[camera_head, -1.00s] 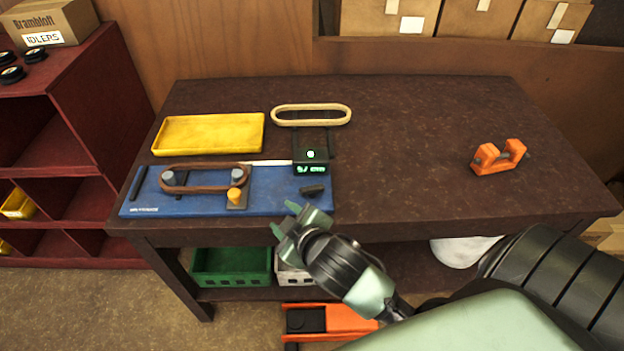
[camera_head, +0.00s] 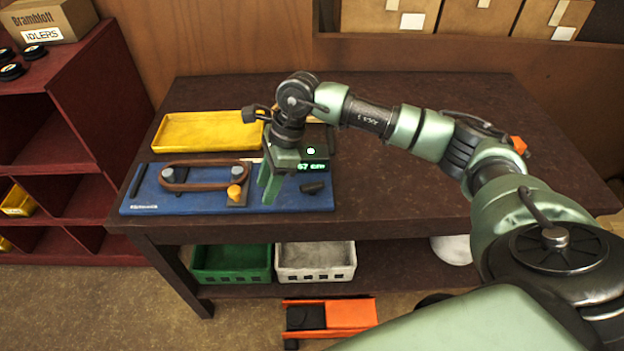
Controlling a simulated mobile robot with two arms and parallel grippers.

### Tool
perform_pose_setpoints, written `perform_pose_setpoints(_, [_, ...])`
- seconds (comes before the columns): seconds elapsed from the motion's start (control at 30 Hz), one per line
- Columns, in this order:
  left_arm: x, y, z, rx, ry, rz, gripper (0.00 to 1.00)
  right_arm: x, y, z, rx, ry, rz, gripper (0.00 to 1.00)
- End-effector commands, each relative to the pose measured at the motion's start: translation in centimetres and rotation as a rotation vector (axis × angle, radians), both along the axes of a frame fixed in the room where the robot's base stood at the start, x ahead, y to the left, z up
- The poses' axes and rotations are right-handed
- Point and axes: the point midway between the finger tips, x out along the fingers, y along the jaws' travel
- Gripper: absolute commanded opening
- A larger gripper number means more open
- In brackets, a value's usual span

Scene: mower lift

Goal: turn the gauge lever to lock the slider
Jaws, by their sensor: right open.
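A blue gauge board (camera_head: 158,202) lies on the dark workbench. A brown belt loop (camera_head: 210,187) is around two grey-topped pegs on it. The slider with an orange knob (camera_head: 235,192) sits at the belt's right peg. A small dark lever (camera_head: 313,188) is on the board's right part, below a black box with a green display (camera_head: 313,166). My right gripper (camera_head: 269,188) points down over the board between the orange knob and the dark lever. Its jaws are open and empty. Whether the fingertips touch the board is unclear. My left gripper is out of view.
A yellow tray (camera_head: 190,147) lies behind the board. My right arm crosses the bench and hides most of the orange clamp (camera_head: 519,145) at the right. Green (camera_head: 231,263) and white (camera_head: 316,261) crates stand on the lower shelf. A red shelf unit (camera_head: 80,110) is at the left.

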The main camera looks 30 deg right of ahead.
Motion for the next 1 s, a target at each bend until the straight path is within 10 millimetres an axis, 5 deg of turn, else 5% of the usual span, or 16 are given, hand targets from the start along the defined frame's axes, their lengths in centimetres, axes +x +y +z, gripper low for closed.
perform_pose_setpoints(0.03, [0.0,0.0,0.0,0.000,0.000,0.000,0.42,0.5,-3.7,0.4,-0.113,0.007,-0.005,0.42])
perform_pose_setpoints(0.1, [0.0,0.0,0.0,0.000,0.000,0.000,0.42,0.5,-7.6,0.9,-0.239,0.030,-0.010,0.42])
perform_pose_setpoints(0.23, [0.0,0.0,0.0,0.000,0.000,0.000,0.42,0.2,-11.5,1.6,-0.359,0.064,-0.022,0.42])
perform_pose_setpoints(0.8, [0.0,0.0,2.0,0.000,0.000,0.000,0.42,0.1,-11.9,-5.4,-0.375,0.073,-0.021,0.42])
perform_pose_setpoints(1.0, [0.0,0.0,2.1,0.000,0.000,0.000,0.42,0.1,-11.9,-6.1,-0.375,0.070,-0.022,0.42])
